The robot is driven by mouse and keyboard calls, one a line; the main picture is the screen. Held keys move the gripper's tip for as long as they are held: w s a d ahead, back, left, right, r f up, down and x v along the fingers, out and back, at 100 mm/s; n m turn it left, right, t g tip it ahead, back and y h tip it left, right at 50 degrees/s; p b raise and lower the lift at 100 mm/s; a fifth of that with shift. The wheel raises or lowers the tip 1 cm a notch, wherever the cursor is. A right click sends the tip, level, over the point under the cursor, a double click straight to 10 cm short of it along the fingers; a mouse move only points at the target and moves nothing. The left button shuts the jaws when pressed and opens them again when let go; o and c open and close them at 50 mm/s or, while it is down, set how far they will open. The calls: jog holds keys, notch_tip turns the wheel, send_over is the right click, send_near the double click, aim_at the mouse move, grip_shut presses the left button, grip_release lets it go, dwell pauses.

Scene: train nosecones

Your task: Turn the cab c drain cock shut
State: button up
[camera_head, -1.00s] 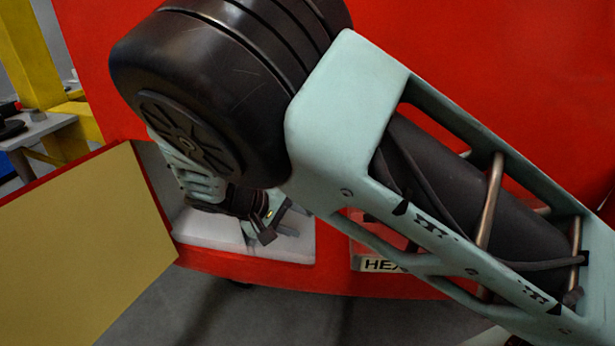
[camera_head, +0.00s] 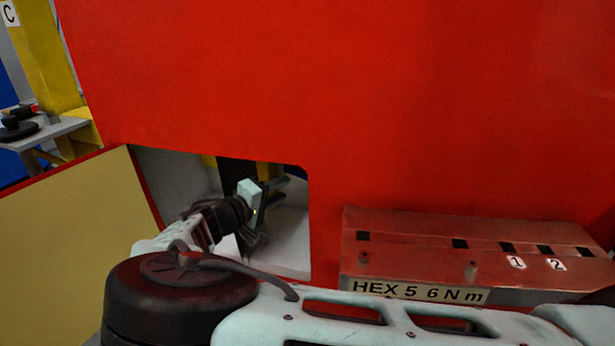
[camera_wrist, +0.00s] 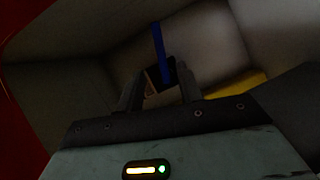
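The drain cock shows in the wrist view as a blue lever (camera_wrist: 158,45) standing upright, slightly tilted, above a small dark and brass-coloured body (camera_wrist: 155,78). It sits inside a dim pale-walled recess. My gripper (camera_wrist: 160,80) points into the recess, its two fingers apart with the lever's lower end appearing between them. I cannot tell whether either finger touches it. In the head view my gripper (camera_head: 274,205) is inside the opening in the red nosecone (camera_head: 400,110). The blue lever cannot be made out there.
The open hatch door (camera_head: 75,240), tan inside, stands left of the opening. A red metal box (camera_head: 420,240) marked "HEX 5 6 N m" stands to the right. A yellow column (camera_head: 45,60) with a "C" sign (camera_head: 9,13) and a small table (camera_head: 45,132) are at far left.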

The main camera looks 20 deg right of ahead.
aim_at(305, 178)
jog(key=p+x, duration=0.1)
jog(key=x, duration=0.9)
jog(key=shift+w+d, duration=0.1)
jog(key=shift+d, duration=0.15)
grip_shut()
